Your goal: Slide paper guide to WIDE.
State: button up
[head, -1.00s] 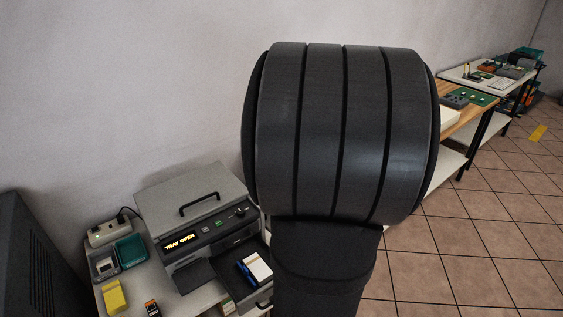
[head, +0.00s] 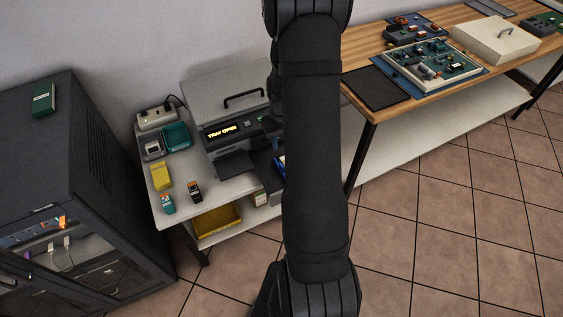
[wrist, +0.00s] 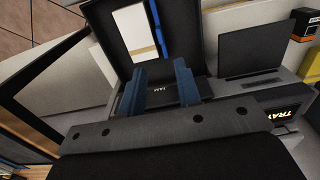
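The grey printer (head: 208,100) stands on a side table, and its display (head: 224,130) reads "TRAY OPEN". Its dark paper tray (wrist: 110,22) is pulled out and holds white paper (wrist: 137,28). The blue paper guide (wrist: 158,35) lies along the paper's right edge in the wrist view. In the head view my arm hides most of the tray and guide. My gripper (wrist: 160,68) is open and empty, with blue fingers apart. Its fingertips are by the guide's near end, one on each side in the picture. I cannot tell whether they touch it or how high they are.
A "JAM" label (wrist: 158,88) shows between the fingers. A dark output flap (wrist: 250,45) is right of the tray. A yellow item (head: 162,176) and small boxes stand on the side table (head: 224,179). A dark cabinet (head: 100,130) is at left, a wooden bench (head: 362,58) at right.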

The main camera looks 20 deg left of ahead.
notch_tip(320, 180, down, 12)
jog(key=shift+f, duration=0.1)
dwell(0.4)
grip_shut()
